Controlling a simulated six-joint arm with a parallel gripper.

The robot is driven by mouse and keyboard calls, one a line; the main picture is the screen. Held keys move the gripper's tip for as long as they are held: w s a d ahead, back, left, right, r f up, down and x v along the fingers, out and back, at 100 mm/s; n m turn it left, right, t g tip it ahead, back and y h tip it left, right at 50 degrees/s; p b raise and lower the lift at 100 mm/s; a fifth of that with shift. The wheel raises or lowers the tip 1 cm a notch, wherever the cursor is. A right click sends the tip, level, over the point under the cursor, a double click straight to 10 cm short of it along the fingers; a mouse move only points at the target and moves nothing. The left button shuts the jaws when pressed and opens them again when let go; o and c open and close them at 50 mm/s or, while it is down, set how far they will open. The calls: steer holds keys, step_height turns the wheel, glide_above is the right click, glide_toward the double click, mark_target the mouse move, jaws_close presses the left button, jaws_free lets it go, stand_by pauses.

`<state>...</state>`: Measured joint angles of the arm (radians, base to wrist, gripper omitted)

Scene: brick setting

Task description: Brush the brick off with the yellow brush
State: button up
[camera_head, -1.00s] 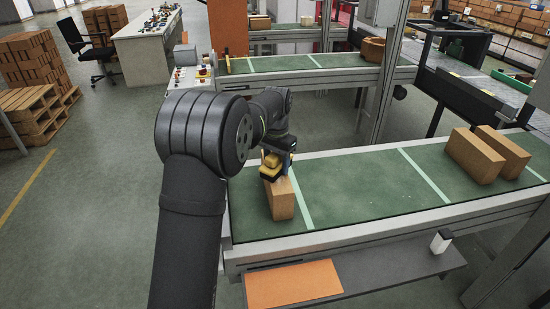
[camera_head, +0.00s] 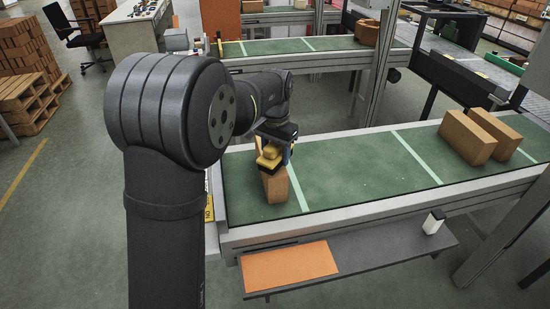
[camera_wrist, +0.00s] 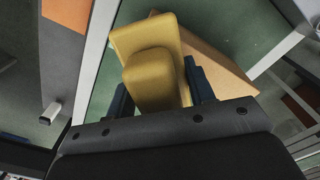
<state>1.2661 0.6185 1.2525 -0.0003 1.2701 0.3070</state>
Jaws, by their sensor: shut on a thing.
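The yellow brush (camera_head: 269,158) is held in my gripper (camera_head: 277,148) over the near brick. In the wrist view the brush (camera_wrist: 150,60) sits between the two dark fingers of my gripper (camera_wrist: 160,92), which is shut on it. The brick (camera_head: 275,186) stands on the green belt at its left end, under the brush. In the wrist view the brick (camera_wrist: 222,68) shows behind and to the right of the brush. The brush's underside is hidden, so I cannot tell whether it touches the brick's top.
Two more bricks (camera_head: 467,138) (camera_head: 499,132) stand at the right on the same green belt (camera_head: 360,168). A shelf with an orange mat (camera_head: 288,267) and a small white-and-black object (camera_head: 433,222) runs along the front. The middle of the belt is clear.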

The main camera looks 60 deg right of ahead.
steer(key=shift+r, duration=2.65)
steer(key=w+a+f+n, duration=0.1)
steer(key=w+a+f, duration=0.1)
steer(key=w, duration=0.3)
steer(key=w+a+f+n, duration=0.2)
steer(key=w+a+f, duration=0.1)
steer(key=w, duration=0.3)
steer(key=w+a+f+n, duration=0.1)
steer(key=w+a+f, duration=0.2)
steer(key=w+a, duration=0.1)
steer(key=shift+w, duration=0.65)
steer(key=w+a+f+n, duration=0.3)
steer(key=w+a+f, duration=0.2)
steer(key=a, duration=0.5)
steer(key=w+a+f+n, duration=0.35)
steer(key=w+a, duration=0.25)
steer(key=a, duration=0.4)
steer(key=w+a+f+n, duration=0.3)
steer(key=w+a+f, duration=0.2)
steer(key=a, duration=0.5)
steer(key=a+f+n, duration=0.2)
steer(key=a+f, duration=0.1)
steer(key=a, duration=0.5)
steer(key=s+a+f+n, duration=0.1)
steer(key=a+f+n, duration=0.1)
steer(key=a, duration=0.7)
steer(key=shift+s+a+f, duration=0.15)
steer(key=shift+a+f, duration=0.1)
steer(key=shift+f, duration=0.45)
